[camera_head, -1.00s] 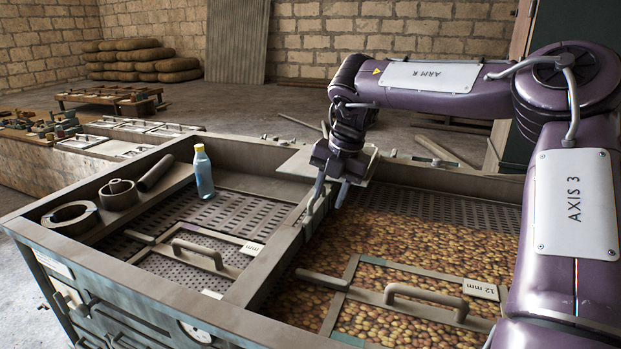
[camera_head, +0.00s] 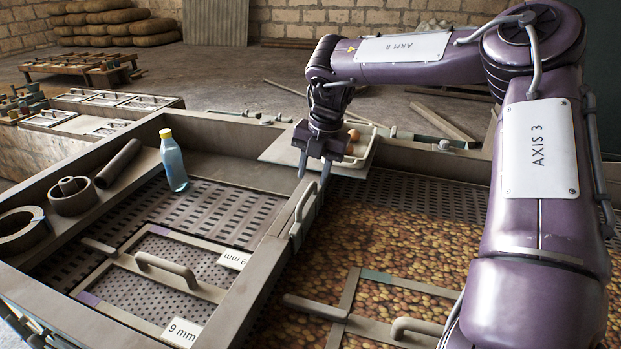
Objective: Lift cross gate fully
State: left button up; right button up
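A narrow upright plate with a bar handle (camera_head: 305,202) stands at the far part of the divider between the two bays; it looks like the cross gate. I cannot tell how far it is raised. My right gripper (camera_head: 313,174) is above and just behind the handle, fingers pointing down and spread apart with nothing seen between them. Whether a finger touches the gate is unclear. My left gripper is not in view.
The right bay holds many small brown round pieces (camera_head: 430,245) and a framed screen with a handle. The left bay has a slotted floor and a framed screen (camera_head: 165,268). A tray (camera_head: 357,150) lies behind my gripper.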

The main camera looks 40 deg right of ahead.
aim_at(309, 190)
jog(key=f, duration=0.2)
jog(key=w+f, duration=0.1)
jog(key=shift+w+d+f+p, duration=0.1)
jog(key=shift+d+f+p, duration=0.05)
jog(key=shift+f+p, duration=0.25)
jog(key=shift+f, duration=0.25)
jog(key=shift+r, duration=0.1)
jog(key=c, duration=0.7)
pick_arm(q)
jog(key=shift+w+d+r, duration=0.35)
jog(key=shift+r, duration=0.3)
pick_arm(e)
grip_shut()
